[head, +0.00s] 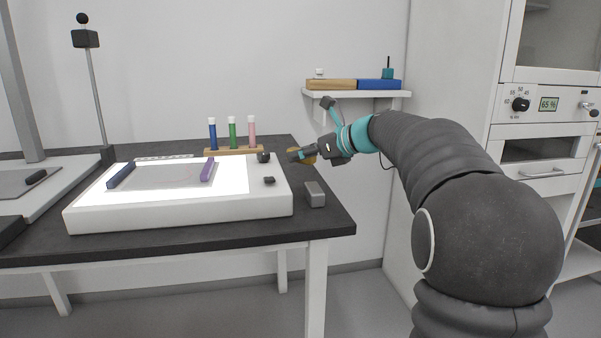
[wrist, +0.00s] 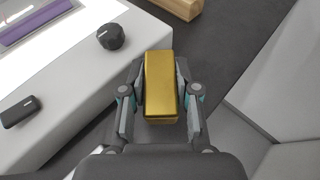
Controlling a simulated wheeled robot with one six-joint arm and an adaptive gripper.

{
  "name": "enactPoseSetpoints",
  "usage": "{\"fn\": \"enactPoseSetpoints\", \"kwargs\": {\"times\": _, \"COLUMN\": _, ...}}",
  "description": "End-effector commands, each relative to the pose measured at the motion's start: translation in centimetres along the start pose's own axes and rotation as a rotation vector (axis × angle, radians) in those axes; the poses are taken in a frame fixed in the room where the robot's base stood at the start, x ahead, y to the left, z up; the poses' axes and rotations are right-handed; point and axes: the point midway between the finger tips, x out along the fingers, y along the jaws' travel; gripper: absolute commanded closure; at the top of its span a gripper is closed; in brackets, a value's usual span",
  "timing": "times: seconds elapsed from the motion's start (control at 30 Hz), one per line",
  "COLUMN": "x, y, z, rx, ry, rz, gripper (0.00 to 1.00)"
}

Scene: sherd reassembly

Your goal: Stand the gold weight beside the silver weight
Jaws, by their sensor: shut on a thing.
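The gold weight (wrist: 161,85) is a gold block between the two fingers of my gripper (wrist: 161,100) in the wrist view. My gripper is shut on it. In the head view the gold weight (head: 308,158) is partly hidden by my gripper (head: 302,155), at the right of the light box near the table's back right. The silver weight (head: 314,194) is a grey block standing on the dark table right of the light box, nearer the front edge. Whether the gold weight touches the table cannot be told.
The white light box (head: 190,214) fills much of the table (head: 335,221), with a dark knob (head: 263,157) and a small switch (head: 269,181) at its right. A wooden rack (head: 234,152) with three coloured tubes stands behind. A strip of bare table lies around the silver weight.

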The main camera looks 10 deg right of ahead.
Motion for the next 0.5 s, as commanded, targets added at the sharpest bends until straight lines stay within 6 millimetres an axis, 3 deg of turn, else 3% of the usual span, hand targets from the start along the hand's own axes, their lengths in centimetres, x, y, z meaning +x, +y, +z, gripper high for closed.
{"fn": "enactPoseSetpoints", "kwargs": {"times": 0.17, "x": 0.7, "y": -0.4, "z": -0.3, "rx": -0.001, "ry": -0.001, "rz": -0.001, "gripper": 1.00}}
{"fn": "enactPoseSetpoints", "kwargs": {"times": 0.5, "x": 2.1, "y": -0.4, "z": -3.8, "rx": -0.001, "ry": -0.001, "rz": -0.001, "gripper": 1.00}}
